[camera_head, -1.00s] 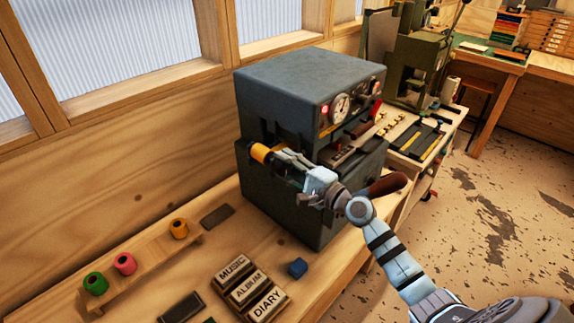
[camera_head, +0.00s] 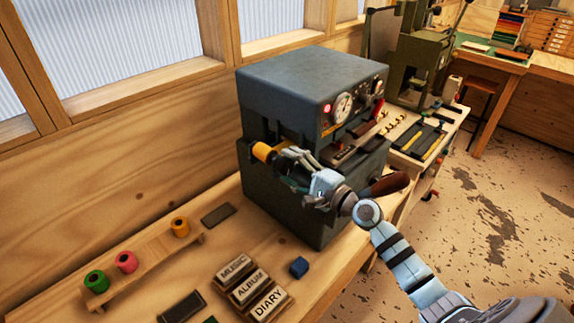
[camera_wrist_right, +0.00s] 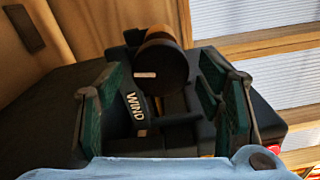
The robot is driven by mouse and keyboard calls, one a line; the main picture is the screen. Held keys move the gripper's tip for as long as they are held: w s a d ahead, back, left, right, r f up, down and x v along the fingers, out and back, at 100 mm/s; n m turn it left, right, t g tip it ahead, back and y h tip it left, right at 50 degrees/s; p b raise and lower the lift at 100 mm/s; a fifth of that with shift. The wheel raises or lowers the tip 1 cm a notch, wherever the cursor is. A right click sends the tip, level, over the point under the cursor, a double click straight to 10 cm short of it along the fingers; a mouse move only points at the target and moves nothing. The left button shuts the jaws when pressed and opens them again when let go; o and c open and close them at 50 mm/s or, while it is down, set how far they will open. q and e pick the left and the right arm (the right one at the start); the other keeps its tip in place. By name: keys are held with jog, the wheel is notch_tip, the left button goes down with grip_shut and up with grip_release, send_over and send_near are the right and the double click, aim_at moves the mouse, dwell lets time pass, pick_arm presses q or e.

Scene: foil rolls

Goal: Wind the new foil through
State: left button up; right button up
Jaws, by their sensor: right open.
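The dark grey machine (camera_head: 310,85) stands on the bench, with a gauge and a red lamp on its front. A yellow-orange roll (camera_head: 262,152) sticks out of its left side. My right gripper (camera_head: 288,168) is beside that roll. In the right wrist view, my right gripper (camera_wrist_right: 164,88) has its green-padded fingers spread, one on each side of a black round knob (camera_wrist_right: 160,66) with a white mark. The knob appears untouched. A "WIND" label (camera_wrist_right: 134,106) shows below it, and a brown-gold cylinder (camera_wrist_right: 158,33) behind it. My left gripper is out of view.
A wooden rack (camera_head: 145,262) holds green (camera_head: 96,281), pink (camera_head: 125,261) and orange (camera_head: 180,227) rolls. A brown handle (camera_head: 390,184) juts from the machine's front, near my right arm.

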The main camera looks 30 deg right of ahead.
jog(key=s+d+f+n+g+h, duration=0.1)
jog(key=s+d+f+n, duration=0.15)
jog(key=s+n, duration=0.3)
jog(key=s+d+f+n+g, duration=0.1)
jog(key=s+d+f+n, duration=0.15)
jog(key=s+n, duration=0.3)
notch_tip(320, 180, up, 5)
jog(key=s+a+n+t+y, duration=0.1)
jog(key=s+n+t, duration=0.1)
jog(key=n, duration=0.7)
jog(key=shift+n, duration=0.3)
jog(key=b+x, duration=0.3)
jog(key=x, duration=0.4)
jog(key=b+x, duration=0.4)
jog(key=x, duration=0.4)
jog(key=shift+a+r, duration=0.15)
jog(key=shift+r, duration=0.05)
jog(key=c, duration=1.2)
jog(key=shift+m, duration=0.4)
